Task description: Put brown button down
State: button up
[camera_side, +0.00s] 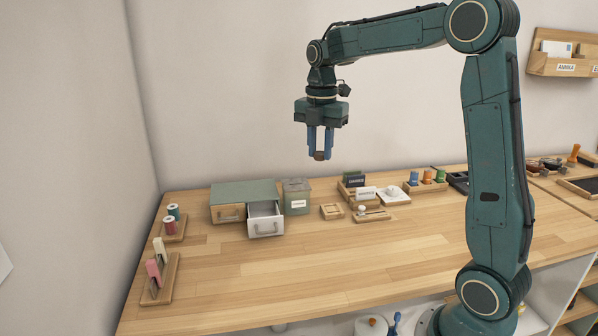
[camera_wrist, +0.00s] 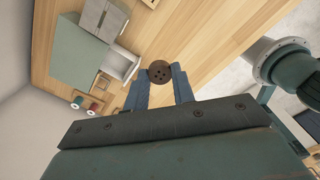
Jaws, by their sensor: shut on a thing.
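My gripper (camera_side: 319,155) points down, high above the table. Its blue fingers are shut on a round brown button (camera_side: 319,156). In the wrist view the button (camera_wrist: 160,72) shows its flat face with small holes, between the fingertips of my gripper (camera_wrist: 161,78). The button touches nothing but the fingers. Below and to the left stands a small drawer cabinet (camera_side: 243,190) with a green top. Its white right drawer (camera_side: 265,219) is pulled open; the wooden left drawer (camera_side: 229,212) looks shut. The open drawer also shows in the wrist view (camera_wrist: 119,64).
A green-grey lidded box (camera_side: 296,200) stands right of the cabinet, with a small wooden tray (camera_side: 332,211) beside it. Thread spools (camera_side: 170,222) and a wooden holder (camera_side: 160,279) are at the left. The table's front middle (camera_side: 300,270) is clear.

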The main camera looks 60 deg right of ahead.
jog(key=w+a+n, duration=0.3)
jog(key=w+a, duration=0.3)
jog(key=w, duration=0.6)
jog(key=shift+w+a+r+n, duration=0.15)
jog(key=shift+w+r+n, duration=0.15)
jog(key=shift+r, duration=0.1)
jog(key=shift+f, duration=0.1)
send_near(264, 214)
jog(key=s+a+f, duration=0.1)
jog(key=f, duration=0.1)
jog(key=s+a+f, duration=0.1)
jog(key=f, duration=0.1)
jog(key=s+a+f, duration=0.1)
jog(key=f, duration=0.1)
jog(key=shift+s+a+f, duration=0.15)
jog(key=shift+a+f, duration=0.05)
jog(key=shift+a, duration=0.2)
jog(key=shift+f, duration=0.15)
jog(key=o, duration=0.7)
jog(key=shift+c, duration=0.2)
